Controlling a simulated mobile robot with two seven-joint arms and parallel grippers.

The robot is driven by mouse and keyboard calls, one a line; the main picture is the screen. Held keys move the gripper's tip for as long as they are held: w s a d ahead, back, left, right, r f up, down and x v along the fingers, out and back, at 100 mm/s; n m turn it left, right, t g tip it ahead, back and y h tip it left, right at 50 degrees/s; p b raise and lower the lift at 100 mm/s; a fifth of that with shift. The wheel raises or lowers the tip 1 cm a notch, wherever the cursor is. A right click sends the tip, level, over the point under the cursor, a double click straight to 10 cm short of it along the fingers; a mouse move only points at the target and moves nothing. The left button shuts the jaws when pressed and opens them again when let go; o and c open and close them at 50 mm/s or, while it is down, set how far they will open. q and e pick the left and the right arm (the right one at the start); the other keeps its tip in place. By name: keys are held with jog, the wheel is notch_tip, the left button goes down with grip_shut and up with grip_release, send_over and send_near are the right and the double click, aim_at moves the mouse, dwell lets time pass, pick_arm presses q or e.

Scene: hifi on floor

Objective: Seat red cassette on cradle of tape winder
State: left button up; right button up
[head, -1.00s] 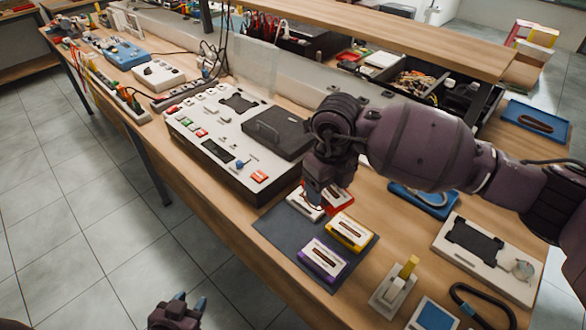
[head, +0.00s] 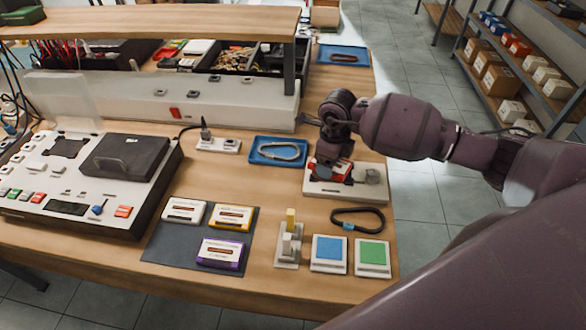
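The red cassette (head: 343,170) is at the tape winder (head: 347,193), a pale flat unit with a knob (head: 373,176) on its right. My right gripper (head: 331,174) comes down over the cassette from above and appears shut on it; red shows on both sides of the fingers. The gripper and cassette hide the winder's dark cradle, so I cannot tell whether the cassette touches it or hovers just above. My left gripper is not in view.
White (head: 184,211), yellow (head: 231,217) and purple (head: 220,253) cassettes lie on a dark mat (head: 166,248). A blue tray (head: 278,151) stands left of the winder. A black looped cable (head: 358,219), a lever switch (head: 288,250) and blue and green pads (head: 372,256) lie in front.

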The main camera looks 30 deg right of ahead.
jog(key=d+r, duration=0.1)
jog(key=w+d+r+n, duration=0.1)
jog(key=shift+w+d+n, duration=0.25)
jog(key=shift+d+n, duration=0.05)
jog(key=shift+w+n, duration=0.2)
jog(key=shift+n, duration=0.5)
jog(key=shift+w+n, duration=0.15)
jog(key=shift+n, duration=0.55)
jog(key=shift+f+b, duration=1)
jog(key=shift+f, duration=0.7)
jog(key=shift+f+b, duration=0.4)
jog(key=shift+f, duration=0.35)
jog(key=shift+f, duration=0.15)
